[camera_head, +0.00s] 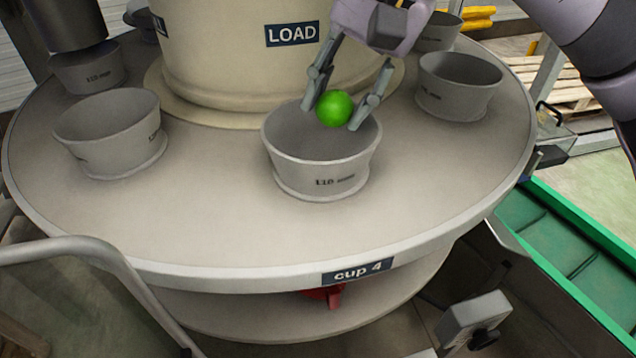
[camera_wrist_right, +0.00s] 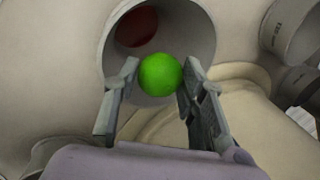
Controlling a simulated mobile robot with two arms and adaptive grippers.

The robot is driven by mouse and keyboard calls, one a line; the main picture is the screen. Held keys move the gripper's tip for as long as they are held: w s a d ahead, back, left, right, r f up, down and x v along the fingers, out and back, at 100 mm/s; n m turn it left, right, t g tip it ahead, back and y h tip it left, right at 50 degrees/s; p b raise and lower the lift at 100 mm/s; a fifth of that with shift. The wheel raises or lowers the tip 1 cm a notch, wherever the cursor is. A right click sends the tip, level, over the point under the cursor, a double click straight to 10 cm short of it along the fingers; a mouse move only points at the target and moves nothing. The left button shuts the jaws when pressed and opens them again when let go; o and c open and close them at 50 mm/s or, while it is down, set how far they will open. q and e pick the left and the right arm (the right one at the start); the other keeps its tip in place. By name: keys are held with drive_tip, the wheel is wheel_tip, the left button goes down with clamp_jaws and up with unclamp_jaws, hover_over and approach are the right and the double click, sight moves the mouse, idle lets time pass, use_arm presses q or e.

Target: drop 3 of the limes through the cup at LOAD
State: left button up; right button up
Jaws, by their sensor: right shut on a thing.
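My right gripper (camera_head: 340,108) is shut on a bright green lime (camera_head: 334,108), with a finger on either side. It holds the lime over the mouth of the grey cup (camera_head: 318,178) in front of the LOAD sign (camera_head: 292,34). In the right wrist view the lime (camera_wrist_right: 160,74) is between the fingertips, in front of the open cup (camera_wrist_right: 207,40). Something dark red (camera_wrist_right: 137,27) shows inside that cup's opening. Other limes are not in view. My left gripper is not in view.
The round grey table (camera_head: 215,215) carries more cups, one at the left (camera_head: 112,140) and one at the right (camera_head: 457,88). A cream drum (camera_head: 225,60) stands at its centre. A grey rail (camera_head: 60,250) is at front left, a green-edged conveyor (camera_head: 560,235) at right.

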drive_tip(key=shift+s+f, duration=0.1)
drive_tip(key=shift+f, duration=0.7)
drive_tip(key=shift+f+b, duration=0.2)
drive_tip(key=shift+b, duration=0.1)
drive_tip(key=o, duration=1.2)
drive_tip(key=v, duration=1.2)
drive_tip(key=shift+w+a, duration=0.1)
drive_tip(key=shift+w, duration=0.1)
